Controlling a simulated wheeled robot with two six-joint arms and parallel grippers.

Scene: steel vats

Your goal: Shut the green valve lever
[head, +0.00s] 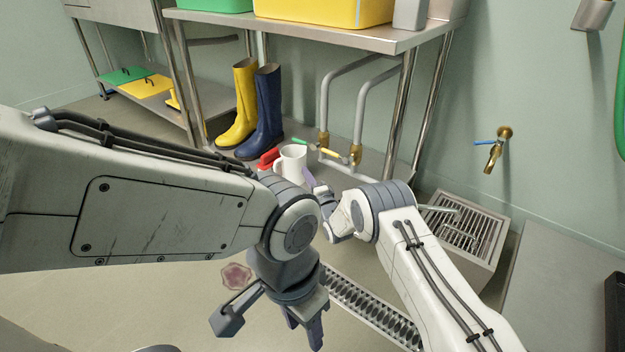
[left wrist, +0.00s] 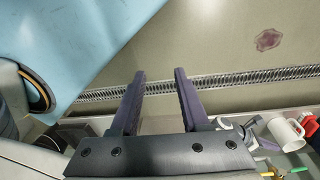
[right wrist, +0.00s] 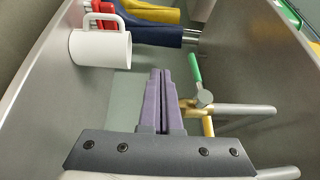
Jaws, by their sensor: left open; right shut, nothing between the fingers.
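The green valve lever (head: 301,142) sticks out to the left from a brass valve on the left grey pipe under the steel table, across the pipe's upright run. In the right wrist view the green lever (right wrist: 195,67) stands just right of my fingertips, apart from them. A yellow lever (head: 333,154) sits beside it on the other pipe. My right gripper (head: 313,181) is shut and empty, pointing toward the valves; it also shows in the right wrist view (right wrist: 161,74). My left gripper (head: 268,328) is open and empty over the floor, far from the lever.
A white jug (head: 291,164) and a red object (head: 268,158) stand left of the valves, close to my right gripper.

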